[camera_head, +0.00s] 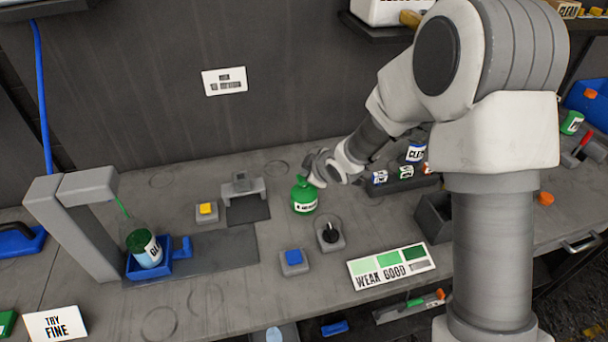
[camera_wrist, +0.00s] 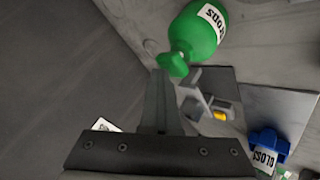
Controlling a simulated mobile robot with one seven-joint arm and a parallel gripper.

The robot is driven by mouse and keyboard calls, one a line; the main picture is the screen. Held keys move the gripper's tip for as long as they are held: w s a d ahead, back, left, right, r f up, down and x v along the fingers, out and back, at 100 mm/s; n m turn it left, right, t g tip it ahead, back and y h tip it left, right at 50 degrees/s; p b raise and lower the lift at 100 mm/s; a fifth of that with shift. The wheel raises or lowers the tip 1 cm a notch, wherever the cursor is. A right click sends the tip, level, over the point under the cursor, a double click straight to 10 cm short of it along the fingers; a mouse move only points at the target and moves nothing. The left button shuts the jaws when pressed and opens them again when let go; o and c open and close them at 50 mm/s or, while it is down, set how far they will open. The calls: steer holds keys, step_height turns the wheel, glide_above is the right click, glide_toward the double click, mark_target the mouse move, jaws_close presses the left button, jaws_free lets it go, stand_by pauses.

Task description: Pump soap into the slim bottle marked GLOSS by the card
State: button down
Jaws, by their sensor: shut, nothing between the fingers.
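The slim bottle marked GLOSS (camera_head: 146,252) stands in a blue tray (camera_head: 165,269) under a grey arch at the left, with a green line showing above it. Its label also shows in the wrist view (camera_wrist: 264,158). A green soap bottle (camera_head: 304,199) with a green pump head (camera_wrist: 173,64) stands mid-bench. My gripper (camera_head: 316,164) is shut and empty, close by the pump head; I cannot tell whether they touch. The card (camera_head: 391,266) reads WEAK and GOOD under green patches of differing shade and lies at the front right of the bench.
A yellow button (camera_head: 206,208), a blue button (camera_head: 293,256) and a black knob (camera_head: 329,236) surround the soap bottle. A small grey bracket (camera_head: 242,184) stands behind. A dark bin (camera_head: 434,216) and small labelled bottles are to the right. A TRY FINE sign (camera_head: 56,323) is front left.

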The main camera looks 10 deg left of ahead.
steer(key=shift+d+f, duration=0.1)
steer(key=shift+f, duration=0.05)
stand_by(0.3)
steer(key=shift+r+p, duration=0.9)
steer(key=shift+r, duration=0.35)
steer(key=shift+r, duration=0.1)
step_height(320, 180, up, 5)
steer(key=p, duration=0.3)
steer(key=shift+p, duration=0.35)
stand_by(1.7)
